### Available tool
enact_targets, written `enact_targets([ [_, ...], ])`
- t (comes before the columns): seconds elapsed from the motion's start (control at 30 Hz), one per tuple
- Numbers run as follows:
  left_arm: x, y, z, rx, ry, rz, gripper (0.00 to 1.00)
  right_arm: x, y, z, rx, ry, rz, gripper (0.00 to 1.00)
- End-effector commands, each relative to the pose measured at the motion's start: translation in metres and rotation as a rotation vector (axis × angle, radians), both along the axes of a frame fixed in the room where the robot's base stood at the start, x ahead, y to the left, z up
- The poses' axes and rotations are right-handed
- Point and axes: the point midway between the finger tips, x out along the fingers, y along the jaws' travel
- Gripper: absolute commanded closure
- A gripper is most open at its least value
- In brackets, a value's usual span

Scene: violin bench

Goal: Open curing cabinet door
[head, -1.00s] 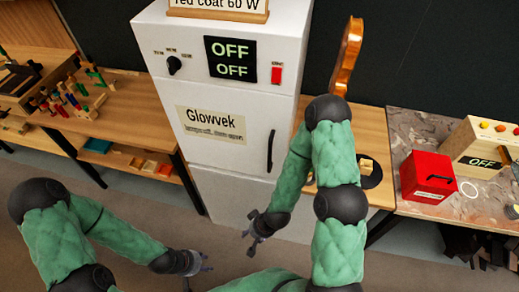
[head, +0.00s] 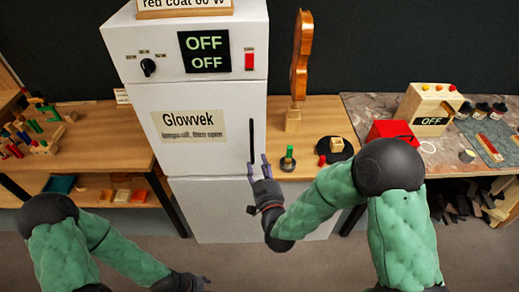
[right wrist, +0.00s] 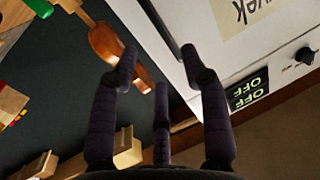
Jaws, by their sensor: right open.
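The white curing cabinet (head: 215,220) stands in the middle of the head view with its door (head: 190,155) shut. The door bears a Glowvek label. Its black vertical handle (head: 252,140) is at the door's right edge. My right gripper (head: 258,166) is open at the handle's lower end; whether it touches is unclear. In the right wrist view, the handle (right wrist: 158,25) lies ahead, between the spread fingers (right wrist: 158,70), with nothing held. My left gripper (head: 204,281) is low at the bottom, left of centre, too small to judge.
The cabinet's panel has a black knob (head: 148,67), an OFF display (head: 204,52) and a red switch (head: 249,60). A violin body (head: 300,55) stands on the bench right of the cabinet. A red box (head: 388,131) is farther right, partly behind my right arm.

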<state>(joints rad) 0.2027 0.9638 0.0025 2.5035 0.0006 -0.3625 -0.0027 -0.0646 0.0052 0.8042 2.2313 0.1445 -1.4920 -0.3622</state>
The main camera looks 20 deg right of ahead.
Motion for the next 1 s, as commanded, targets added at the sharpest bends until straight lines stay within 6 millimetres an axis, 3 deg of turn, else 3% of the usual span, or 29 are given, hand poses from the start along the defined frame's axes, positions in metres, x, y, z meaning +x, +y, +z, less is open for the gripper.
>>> enact_targets([
  [0.17, 0.0, 0.0, -0.002, 0.0, -0.001, 0.0, 0.6, 0.011, -0.001, 0.003, -0.002, -0.012, -0.004, 0.54],
  [0.7, 0.0, 0.0, -0.014, 0.0, 0.0, 0.0, 0.6, 0.094, -0.008, 0.001, -0.002, -0.008, -0.002, 0.54],
  [1.0, 0.0, 0.0, -0.015, 0.0, 0.0, 0.0, 0.6, 0.107, -0.009, 0.002, -0.002, -0.007, -0.002, 0.54],
])
